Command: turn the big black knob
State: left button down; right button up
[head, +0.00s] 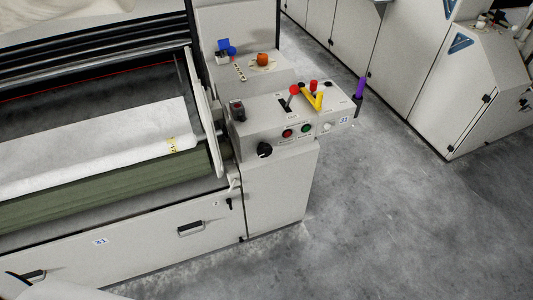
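The big black knob (264,150) sits on the upright front face of the grey control box (290,155), near its left end. It is round and dark, with a small pale mark beside it. Nothing touches it or covers it. Neither my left gripper nor my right gripper is in view.
Right of the knob are a red button (287,133) and a green button (307,130). A roller machine (110,190) adjoins at left; grey floor (400,220) is clear at right.

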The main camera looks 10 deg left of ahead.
aim_at(264, 150)
jog(key=u, duration=0.45)
jog(key=i+l+u, duration=0.15)
jog(key=l+u, duration=0.2)
jog(key=i+l+u, duration=0.1)
jog(key=l+u, duration=0.6)
jog(key=i+j, duration=0.05)
